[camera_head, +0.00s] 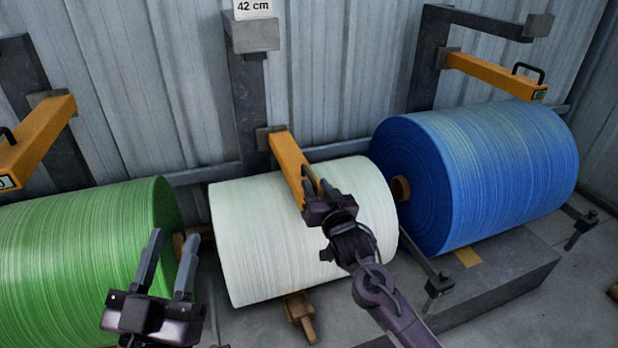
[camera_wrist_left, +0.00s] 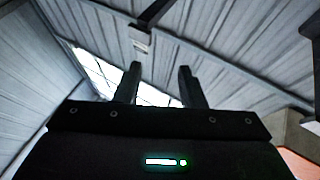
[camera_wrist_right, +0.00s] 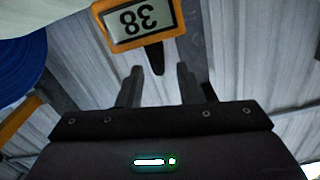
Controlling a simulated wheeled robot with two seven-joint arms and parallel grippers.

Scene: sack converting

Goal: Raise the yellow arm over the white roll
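The white roll (camera_head: 250,235) lies between a green and a blue roll. Its yellow arm (camera_head: 287,160) reaches forward from a dark post and lies low over the roll's top. My right gripper (camera_head: 320,186) is at the arm's front end, partly hiding it. In the right wrist view the arm's orange-framed display (camera_wrist_right: 140,18) reads 38, upside down. A black handle (camera_wrist_right: 155,58) shows in line with the gap between the right fingers, which look apart; contact is unclear. My left gripper (camera_head: 172,246) is open and empty, in front of the green roll.
The green roll (camera_head: 80,245) is at left with its own yellow arm (camera_head: 35,135). The blue roll (camera_head: 480,170) is at right under another yellow arm (camera_head: 495,75). A sign (camera_head: 252,8) reading 42 cm tops the middle post (camera_head: 247,100).

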